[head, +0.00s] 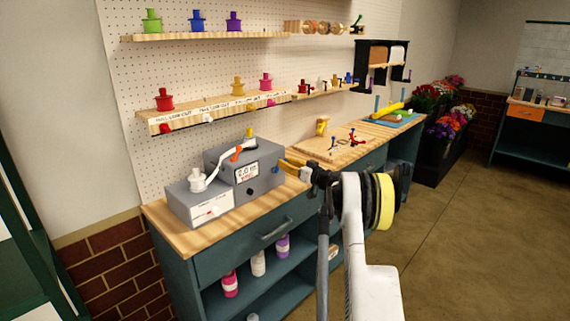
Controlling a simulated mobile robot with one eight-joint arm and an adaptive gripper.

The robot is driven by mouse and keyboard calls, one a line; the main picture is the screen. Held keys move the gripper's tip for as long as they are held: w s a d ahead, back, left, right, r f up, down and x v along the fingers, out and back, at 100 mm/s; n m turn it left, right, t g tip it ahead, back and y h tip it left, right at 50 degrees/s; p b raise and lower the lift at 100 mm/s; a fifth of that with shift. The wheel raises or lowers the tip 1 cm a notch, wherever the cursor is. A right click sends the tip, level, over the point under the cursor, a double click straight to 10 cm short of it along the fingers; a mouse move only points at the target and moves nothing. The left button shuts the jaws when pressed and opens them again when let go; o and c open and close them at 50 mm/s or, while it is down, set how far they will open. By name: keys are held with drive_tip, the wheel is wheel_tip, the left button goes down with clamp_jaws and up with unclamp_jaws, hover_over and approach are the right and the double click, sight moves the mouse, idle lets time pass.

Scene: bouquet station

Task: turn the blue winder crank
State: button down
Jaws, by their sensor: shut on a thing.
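The winder is a grey two-part machine (215,165) on the wooden bench top, with a small readout panel on its taller right box. My gripper (291,165) is at the right side of that box, level with its upper part. A white spool (197,180) sits on the lower left box. A white ribbon runs from it past an orange piece (237,153) on the taller box.
Shelves with coloured spools (165,100) hang on the pegboard above. A wooden board (335,147) with small tools and a yellow item (322,125) lies right of the winder. Flowers (440,110) stand beyond the bench. The floor at right is clear.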

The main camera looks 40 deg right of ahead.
drive_tip(key=c, duration=1.3)
unclamp_jaws()
drive_tip(key=shift+a+f, duration=0.1)
drive_tip(key=shift+f, duration=0.1)
drive_tip(key=shift+r, duration=0.1)
drive_tip(key=shift+s, duration=0.3)
drive_tip(key=s, duration=0.7)
drive_tip(key=s+d, duration=0.1)
drive_tip(key=s, duration=0.3)
drive_tip(key=shift+s, duration=0.2)
